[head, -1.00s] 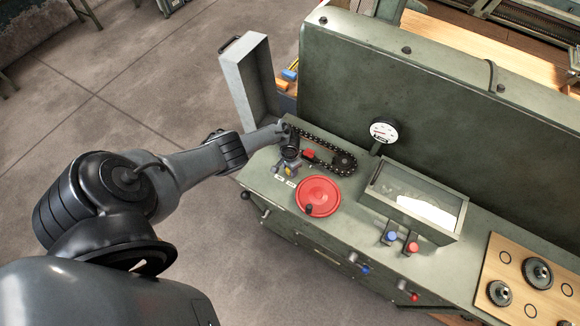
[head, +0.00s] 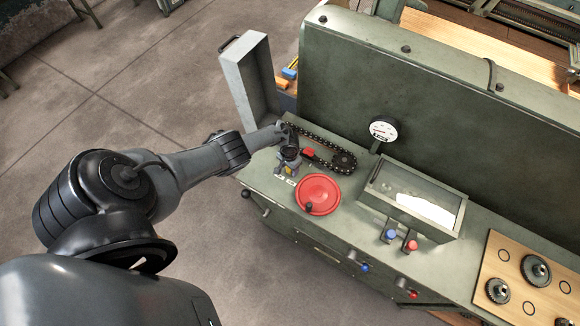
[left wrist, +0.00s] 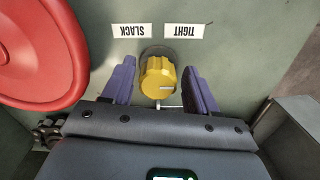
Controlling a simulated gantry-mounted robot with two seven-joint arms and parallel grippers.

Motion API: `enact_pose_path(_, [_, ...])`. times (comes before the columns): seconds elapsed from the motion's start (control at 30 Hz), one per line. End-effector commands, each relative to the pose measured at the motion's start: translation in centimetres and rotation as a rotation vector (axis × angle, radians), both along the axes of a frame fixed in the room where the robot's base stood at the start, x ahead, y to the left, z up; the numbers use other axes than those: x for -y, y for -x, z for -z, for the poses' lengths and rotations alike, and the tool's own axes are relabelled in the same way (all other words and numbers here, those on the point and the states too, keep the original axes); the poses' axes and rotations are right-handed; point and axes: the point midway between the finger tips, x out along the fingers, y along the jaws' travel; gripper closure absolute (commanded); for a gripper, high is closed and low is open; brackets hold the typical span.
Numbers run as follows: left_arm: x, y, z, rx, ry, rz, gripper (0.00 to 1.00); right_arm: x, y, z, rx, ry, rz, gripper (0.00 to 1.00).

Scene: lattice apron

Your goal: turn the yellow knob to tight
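The yellow knob (left wrist: 157,80) sits on the green machine top in the left wrist view, with a short pale mark on its face. Two labels read upside down there: SLACK (left wrist: 131,31) at left and TIGHT (left wrist: 185,31) at right. My left gripper (left wrist: 159,75) is open, one purple finger on each side of the knob, with a narrow gap showing on both sides. In the head view my left gripper (head: 288,169) is low over the machine's left end and mostly hides the knob. My right gripper is not in view.
A red handwheel (head: 318,195) is close to the right of the gripper. A black chain on sprockets (head: 343,162) runs behind it. A grey open cover (head: 249,80) stands at the back left. A gauge (head: 383,130) and a glass-topped box (head: 415,198) are farther right.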

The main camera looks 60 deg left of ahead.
Motion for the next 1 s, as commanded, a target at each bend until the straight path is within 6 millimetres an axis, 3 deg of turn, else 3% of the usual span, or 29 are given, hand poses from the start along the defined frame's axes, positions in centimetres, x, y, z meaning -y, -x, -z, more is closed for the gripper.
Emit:
enact_pose_path(0.47, [0.0,-0.2,-0.9,0.004,0.001,0.004,0.31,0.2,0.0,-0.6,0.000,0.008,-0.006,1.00])
enact_pose_path(1.0, [0.0,-0.2,-9.0,0.004,0.000,0.004,0.31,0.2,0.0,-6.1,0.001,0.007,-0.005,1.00])
